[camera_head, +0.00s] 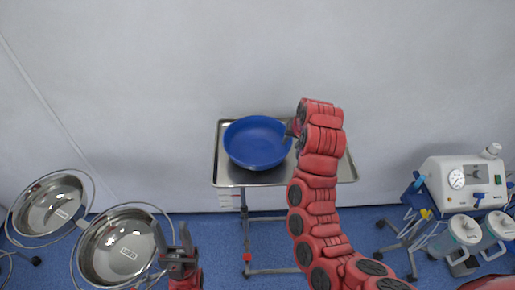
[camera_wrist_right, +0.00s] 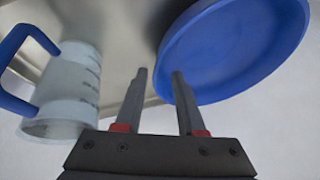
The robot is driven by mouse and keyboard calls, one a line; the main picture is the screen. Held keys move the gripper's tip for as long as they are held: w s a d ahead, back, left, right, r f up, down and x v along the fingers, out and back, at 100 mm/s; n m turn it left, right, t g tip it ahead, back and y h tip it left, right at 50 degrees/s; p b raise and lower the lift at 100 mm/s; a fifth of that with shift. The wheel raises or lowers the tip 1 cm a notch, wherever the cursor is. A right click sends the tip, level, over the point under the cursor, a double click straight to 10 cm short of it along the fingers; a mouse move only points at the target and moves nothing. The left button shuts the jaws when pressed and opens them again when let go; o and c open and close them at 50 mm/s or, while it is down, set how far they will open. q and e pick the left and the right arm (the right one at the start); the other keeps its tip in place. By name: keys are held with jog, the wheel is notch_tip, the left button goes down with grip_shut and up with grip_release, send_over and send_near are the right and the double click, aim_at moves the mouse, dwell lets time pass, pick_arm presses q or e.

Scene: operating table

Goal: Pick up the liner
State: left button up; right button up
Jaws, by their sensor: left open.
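Nothing is marked as the liner. A translucent container (camera_wrist_right: 66,90) with a blue handle and printed markings is at the left of the right wrist view; it may be the liner. My right arm hides it in the head view. A blue bowl (camera_head: 257,143) sits on the metal tray (camera_head: 230,179); it also shows in the right wrist view (camera_wrist_right: 235,45). My right gripper (camera_head: 292,128), partly hidden by its arm, is beside the bowl's right rim. Its fingers (camera_wrist_right: 158,75) are apart, with nothing clearly held. My left gripper (camera_head: 172,236) is open and empty, low near the steel basins.
Two steel basins (camera_head: 50,207) (camera_head: 118,248) in ring stands are at the lower left. A white suction machine (camera_head: 466,180) on a stand, with canisters (camera_head: 466,229), is at the right. The wall is behind the tray. Blue floor lies between.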

aim_at(288, 145)
jog(key=p+x, duration=0.2)
jog(key=x, duration=0.2)
jog(key=shift+w+f, duration=0.1)
jog(key=shift+w, duration=0.05)
grip_shut()
dwell(1.3)
